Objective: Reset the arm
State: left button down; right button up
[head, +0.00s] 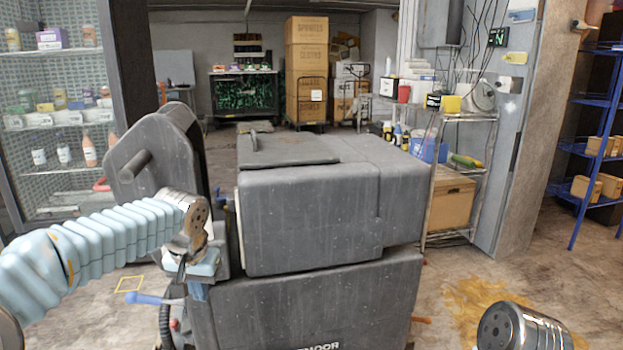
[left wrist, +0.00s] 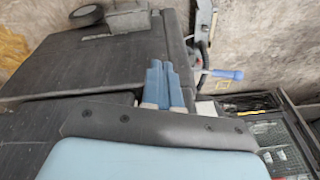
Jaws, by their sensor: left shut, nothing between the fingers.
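My left arm reaches in from the left in the head view. My left gripper (head: 198,292) points downward at the near left corner of a large dark grey machine (head: 310,215). In the left wrist view its two blue fingers (left wrist: 163,84) lie side by side, shut and empty, over the dark grey body. I cannot tell whether the fingertips touch the machine. A rounded metal part of my right arm shows at the lower right of the head view; the right gripper is out of frame.
A blue-handled lever (head: 150,299) is close left of the left gripper. A glass-fronted shelf cabinet (head: 55,125) stands at the left. A wire rack (head: 462,115) and a blue shelf (head: 590,150) stand at the right. Stacked cardboard boxes (head: 306,68) are behind. Floor is open at the lower right.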

pick_arm(q)
jog(key=s+d+f+g+h, duration=0.1)
jog(key=s+d+f, duration=0.15)
jog(key=f, duration=0.65)
jog(key=s+d+f+h, duration=0.2)
jog(key=d+f, duration=0.2)
jog(key=f, duration=0.6)
jog(key=s+d+f+g+h, duration=0.1)
jog(key=s+d+f, duration=0.15)
jog(key=f, duration=0.65)
jog(key=s+d+f+n+h, duration=0.1)
jog(key=s+d+f+n, duration=0.1)
jog(key=s+f, duration=1.2)
jog(key=s+d, duration=0.1)
jog(key=s, duration=0.2)
